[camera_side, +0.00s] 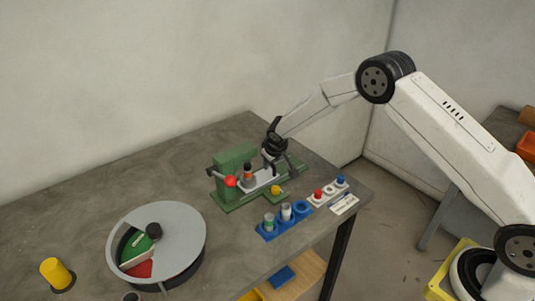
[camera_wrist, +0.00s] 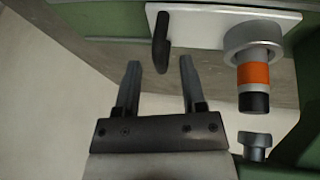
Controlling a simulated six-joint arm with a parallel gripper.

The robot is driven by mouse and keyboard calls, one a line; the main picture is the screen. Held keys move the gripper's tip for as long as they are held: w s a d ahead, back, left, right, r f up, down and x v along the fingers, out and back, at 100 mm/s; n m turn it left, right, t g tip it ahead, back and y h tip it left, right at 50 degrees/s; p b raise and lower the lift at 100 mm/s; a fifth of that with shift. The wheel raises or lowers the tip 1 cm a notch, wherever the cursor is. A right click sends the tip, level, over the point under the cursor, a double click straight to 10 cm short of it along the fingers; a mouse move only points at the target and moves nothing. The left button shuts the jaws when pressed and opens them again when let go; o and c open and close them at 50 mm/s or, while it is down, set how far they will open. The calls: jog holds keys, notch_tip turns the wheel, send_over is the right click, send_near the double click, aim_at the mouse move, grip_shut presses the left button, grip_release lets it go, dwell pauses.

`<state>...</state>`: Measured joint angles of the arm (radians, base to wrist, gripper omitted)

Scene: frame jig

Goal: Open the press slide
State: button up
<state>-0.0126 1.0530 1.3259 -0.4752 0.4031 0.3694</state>
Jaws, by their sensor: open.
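The green press (camera_side: 232,163) stands near the far right edge of the table. Its light slide plate (camera_side: 263,180) lies on the green base and also shows at the top of the wrist view (camera_wrist: 200,27). A black upright handle (camera_wrist: 161,42) stands on the plate. A grey round holder on the plate (camera_wrist: 252,35) carries a cylinder with an orange band (camera_wrist: 252,75). My gripper (camera_wrist: 159,63) is open and empty, its fingertips either side of the handle's near end in the picture. I cannot tell whether they touch it. In the side view, my gripper (camera_side: 270,155) is over the plate's far end.
A red ball knob (camera_side: 230,181) and a yellow knob (camera_side: 276,190) are on the press's near side. A blue rack with vials (camera_side: 268,233) and a white tray with red and blue caps (camera_side: 326,194) stand in front. A round grey turntable (camera_side: 185,222) is at left.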

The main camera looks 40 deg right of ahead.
grip_shut()
dwell(1.4)
